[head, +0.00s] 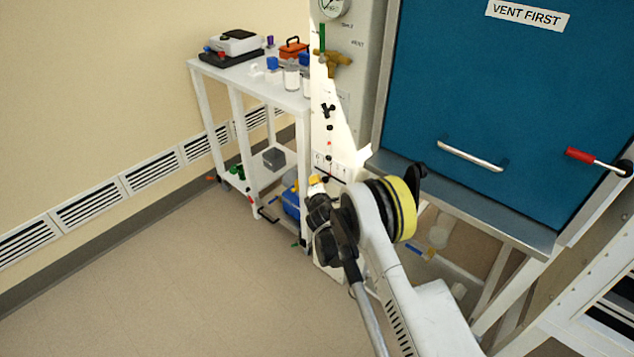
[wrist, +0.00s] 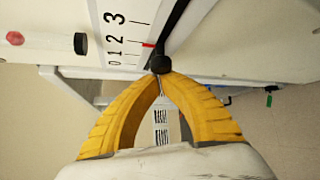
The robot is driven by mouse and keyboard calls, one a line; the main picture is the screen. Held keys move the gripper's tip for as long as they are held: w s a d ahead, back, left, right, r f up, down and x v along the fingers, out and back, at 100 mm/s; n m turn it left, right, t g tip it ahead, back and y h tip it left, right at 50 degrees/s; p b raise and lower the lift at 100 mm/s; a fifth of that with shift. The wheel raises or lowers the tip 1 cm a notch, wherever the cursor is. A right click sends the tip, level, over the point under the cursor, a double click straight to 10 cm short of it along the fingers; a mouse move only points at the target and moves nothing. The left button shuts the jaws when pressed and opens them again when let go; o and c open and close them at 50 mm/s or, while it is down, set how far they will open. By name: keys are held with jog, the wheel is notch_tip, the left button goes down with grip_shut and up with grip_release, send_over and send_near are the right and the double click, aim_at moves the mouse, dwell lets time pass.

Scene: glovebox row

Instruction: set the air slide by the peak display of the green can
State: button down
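The air slide shows in the wrist view as a black round knob (wrist: 160,64) at the end of a dark slot, beside a white scale (wrist: 122,38) numbered 0 to 3. A small red mark (wrist: 149,45) lies near the 2 line. My gripper (wrist: 161,74) has its yellow fingers drawn together at the knob, with only a thin gap between the tips; it looks shut on the knob. In the head view my gripper (head: 316,181) is low at the white panel (head: 345,115), just below the scale. I cannot make out a green can with a peak display.
A blue sash (head: 480,100) labelled VENT FIRST, with a red-handled lever (head: 590,158), is right of the panel. A white two-tier cart (head: 232,85) with instruments and jars stands left of it. Small green items (head: 237,171) sit on its lower shelf. The floor at front left is clear.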

jog(key=shift+s+d, duration=0.75)
jog(key=shift+d, duration=0.25)
jog(key=shift+f, duration=0.1)
